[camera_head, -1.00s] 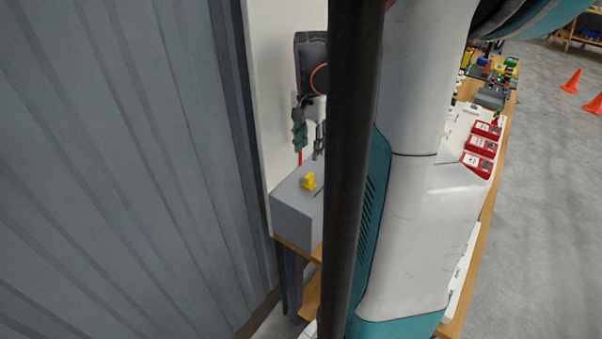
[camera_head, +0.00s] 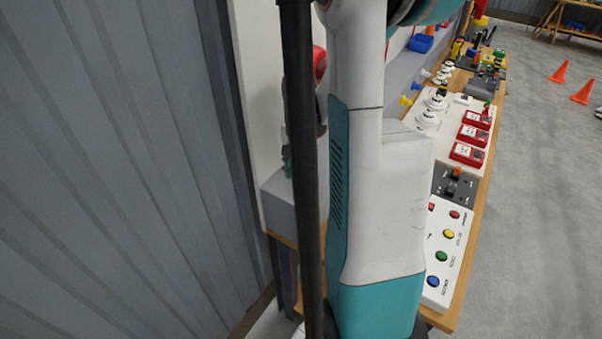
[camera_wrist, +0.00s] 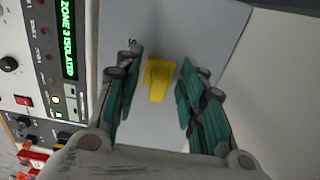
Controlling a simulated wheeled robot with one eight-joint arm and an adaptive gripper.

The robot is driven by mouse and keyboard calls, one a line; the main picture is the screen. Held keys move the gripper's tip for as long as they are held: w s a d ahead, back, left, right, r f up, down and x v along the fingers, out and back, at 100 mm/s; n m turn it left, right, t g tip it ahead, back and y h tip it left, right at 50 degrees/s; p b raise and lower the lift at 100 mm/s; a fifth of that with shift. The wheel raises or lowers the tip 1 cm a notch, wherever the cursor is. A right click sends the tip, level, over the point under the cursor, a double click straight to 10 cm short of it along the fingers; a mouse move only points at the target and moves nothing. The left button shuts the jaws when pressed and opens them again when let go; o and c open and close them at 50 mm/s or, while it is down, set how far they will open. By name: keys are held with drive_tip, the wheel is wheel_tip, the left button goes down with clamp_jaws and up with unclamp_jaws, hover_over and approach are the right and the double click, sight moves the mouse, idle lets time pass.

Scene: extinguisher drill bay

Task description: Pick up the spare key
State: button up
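A yellow piece, which looks like the spare key (camera_wrist: 158,80), is on the grey box top in the wrist view. My gripper (camera_wrist: 157,72) is open, with one green-padded finger on each side of the yellow piece. Gaps show between it and both fingers. I cannot tell the gripper's exact height over the box. In the head view a sliver of my gripper (camera_head: 287,160) shows at the grey box (camera_head: 280,206). The yellow piece is hidden there behind my arm and a dark pole.
A panel with a green "ZONE 3 ISOLATED" display (camera_wrist: 68,38) stands left in the wrist view. In the head view, a corrugated grey wall (camera_head: 120,180) is close on the left. The bench right of my arm carries red call points (camera_head: 473,134) and a coloured-button panel (camera_head: 447,250).

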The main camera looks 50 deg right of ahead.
drive_tip(key=c, duration=0.8)
drive_tip(key=shift+r, duration=0.15)
